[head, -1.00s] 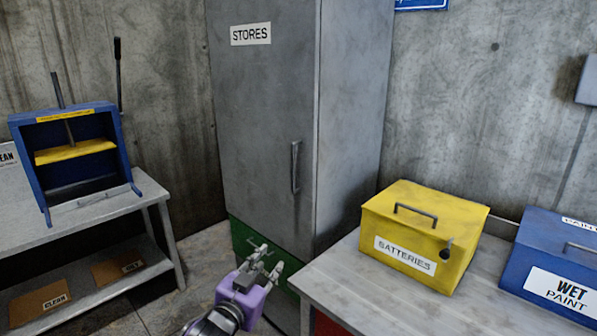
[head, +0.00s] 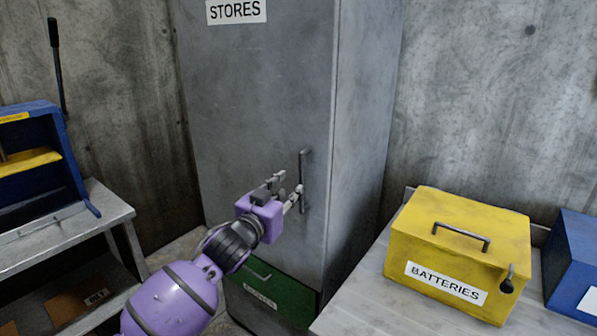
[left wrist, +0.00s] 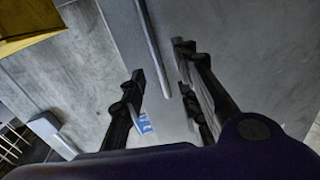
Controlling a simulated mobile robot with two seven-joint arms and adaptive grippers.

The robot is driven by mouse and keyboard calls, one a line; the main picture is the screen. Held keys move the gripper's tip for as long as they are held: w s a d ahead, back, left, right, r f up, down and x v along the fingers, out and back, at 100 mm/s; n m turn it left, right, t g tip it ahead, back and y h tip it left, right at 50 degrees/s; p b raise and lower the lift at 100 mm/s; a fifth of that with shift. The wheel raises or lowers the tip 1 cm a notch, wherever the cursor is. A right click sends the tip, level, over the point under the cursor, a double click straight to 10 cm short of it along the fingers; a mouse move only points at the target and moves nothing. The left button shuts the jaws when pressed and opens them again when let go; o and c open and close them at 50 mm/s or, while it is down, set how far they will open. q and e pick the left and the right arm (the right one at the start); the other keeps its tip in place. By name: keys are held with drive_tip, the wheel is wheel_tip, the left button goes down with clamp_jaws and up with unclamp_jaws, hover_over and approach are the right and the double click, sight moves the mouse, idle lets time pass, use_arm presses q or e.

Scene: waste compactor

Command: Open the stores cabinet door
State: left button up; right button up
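The grey stores cabinet (head: 250,110) stands in the middle of the head view, with a STORES label near its top. Its door looks shut. The upright bar handle (head: 303,170) is on the right side of the door. My left gripper (head: 289,186), on a purple wrist, is open just left of the handle's lower half. In the left wrist view the handle bar (left wrist: 151,45) runs between the two spread fingers of the gripper (left wrist: 158,58). I cannot tell whether a finger touches it. My right gripper is not in view.
A green drawer (head: 268,292) is below the door. A yellow BATTERIES box (head: 455,245) and a blue box (head: 575,262) sit on a bench (head: 365,303) at right. A blue press (head: 65,170) stands on a metal table (head: 85,220) at left.

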sight(300, 178)
use_arm(q)
drive_tip(key=shift+w+d+r+n, duration=0.25)
drive_tip(key=shift+w+d+n, duration=0.05)
drive_tip(key=shift+w+d, duration=0.65)
drive_tip(key=x, duration=0.4)
drive_tip(key=shift+w+a+f, duration=0.15)
drive_tip(key=shift+a+f, duration=0.1)
drive_tip(key=shift+w+d, duration=0.25)
drive_tip(key=shift+w, duration=0.2)
drive_tip(key=shift+r, duration=0.1)
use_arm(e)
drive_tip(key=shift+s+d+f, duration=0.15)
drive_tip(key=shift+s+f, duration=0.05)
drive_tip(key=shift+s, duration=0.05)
use_arm(q)
drive_tip(key=c, duration=0.7)
clamp_jaws()
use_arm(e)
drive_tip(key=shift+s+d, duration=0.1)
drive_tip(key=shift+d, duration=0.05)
